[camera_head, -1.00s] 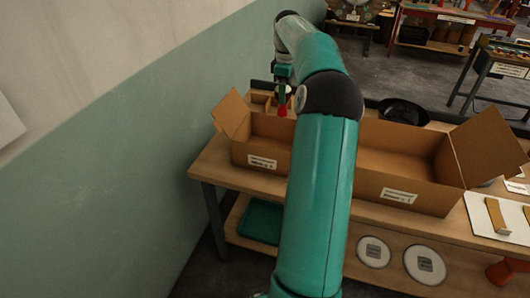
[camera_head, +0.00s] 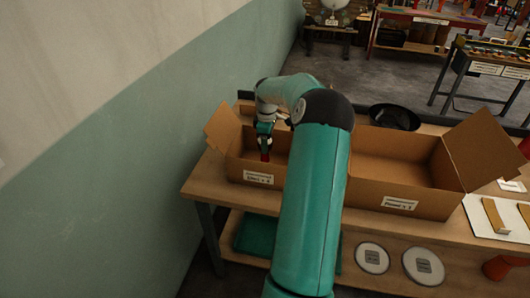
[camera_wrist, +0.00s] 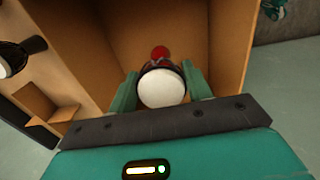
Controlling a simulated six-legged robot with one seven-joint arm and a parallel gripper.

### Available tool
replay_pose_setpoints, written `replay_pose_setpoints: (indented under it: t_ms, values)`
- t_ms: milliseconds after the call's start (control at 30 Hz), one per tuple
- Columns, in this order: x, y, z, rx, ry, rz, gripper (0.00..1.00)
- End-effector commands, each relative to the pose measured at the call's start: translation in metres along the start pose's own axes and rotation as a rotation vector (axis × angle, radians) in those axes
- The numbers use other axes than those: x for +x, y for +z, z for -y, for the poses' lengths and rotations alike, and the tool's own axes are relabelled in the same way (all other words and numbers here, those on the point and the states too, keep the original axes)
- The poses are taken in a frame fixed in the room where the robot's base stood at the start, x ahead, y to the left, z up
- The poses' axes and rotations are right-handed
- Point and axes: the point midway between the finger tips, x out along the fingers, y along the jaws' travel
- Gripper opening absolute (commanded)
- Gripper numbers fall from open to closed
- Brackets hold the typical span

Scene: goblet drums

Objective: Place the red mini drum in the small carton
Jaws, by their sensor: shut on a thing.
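My gripper (camera_head: 265,141) is shut on the red mini drum (camera_head: 265,157), low over the small carton (camera_head: 236,170), the left one with flaps open. In the wrist view, my gripper (camera_wrist: 160,88) has its green fingers on either side of the drum, whose round white head (camera_wrist: 162,89) faces the camera. Beyond it the carton's brown inside (camera_wrist: 210,30) fills the view. A red round patch (camera_wrist: 160,52) shows just past the head; I cannot tell whether it is the drum's foot or another thing. The drum's underside is hidden.
A larger open carton (camera_head: 400,195) stands to the right on the wooden table, partly behind my arm. A black bowl-like thing (camera_head: 394,116) sits behind it. A wall (camera_head: 120,170) runs close on the left.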

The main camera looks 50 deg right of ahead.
Motion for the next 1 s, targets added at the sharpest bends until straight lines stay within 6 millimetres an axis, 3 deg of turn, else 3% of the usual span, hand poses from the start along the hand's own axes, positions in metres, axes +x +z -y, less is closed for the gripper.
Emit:
replay_pose_setpoints:
  t_ms: [333,667,700,800,1000]
  values:
    - [0.04,-0.002,-0.001,-0.001,-0.001,-0.001,0.26]
    - [0.043,-0.005,-0.002,-0.001,0.001,0.0,0.26]
    - [0.044,-0.005,-0.002,-0.001,0.001,-0.001,0.51]
    - [0.043,-0.005,-0.002,-0.001,0.001,-0.001,0.71]
    - [0.043,-0.005,-0.002,-0.001,0.001,-0.001,0.71]
